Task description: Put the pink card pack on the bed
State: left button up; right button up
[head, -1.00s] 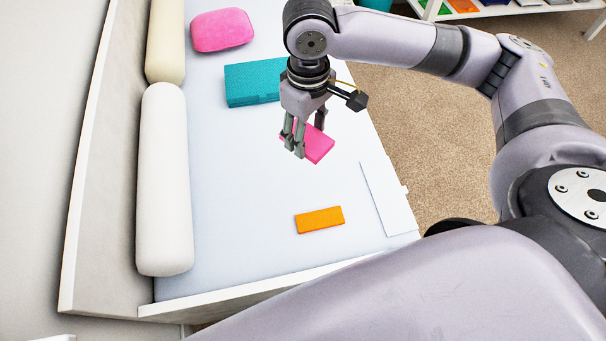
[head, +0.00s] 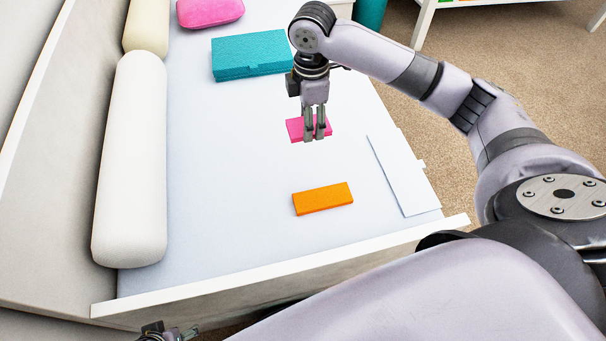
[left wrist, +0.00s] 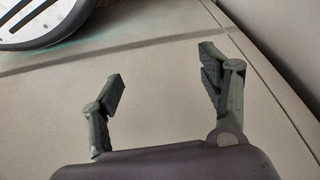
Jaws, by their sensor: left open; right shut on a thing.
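The pink card pack (head: 296,131) is a small flat block in the head view, over the middle of the bed. My right gripper (head: 315,135) points down and is shut on it, its fingers covering part of the pack. I cannot tell whether the pack touches the sheet. The bed (head: 225,170) has a pale blue-white surface. My left gripper (left wrist: 160,95) is open and empty in the left wrist view, above a plain pale surface. Part of it also shows at the bottom edge of the head view (head: 168,332).
An orange block (head: 322,199) and a flat white panel (head: 402,175) lie on the near part of the bed. A white bolster (head: 132,160) lines the left side. The bed's middle is clear.

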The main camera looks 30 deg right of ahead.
jog(key=b, duration=0.2)
send_over(307, 172)
notch_tip(307, 172, down, 9)
notch_tip(307, 172, down, 2)
jog(key=shift+d+f+b, duration=0.15)
jog(key=shift+f+b, duration=0.1)
jog(key=shift+b, duration=0.2)
jog(key=shift+f, duration=0.5)
notch_tip(307, 172, down, 3)
jog(key=shift+f+b, duration=0.1)
jog(key=shift+b, duration=0.6)
jog(key=shift+f, duration=0.9)
pick_arm(q)
notch_tip(307, 172, up, 8)
jog(key=w+t, duration=0.1)
jog(key=t, duration=0.1)
jog(key=shift+w+d+f, duration=0.2)
pick_arm(e)
jog(key=shift+f, duration=0.1)
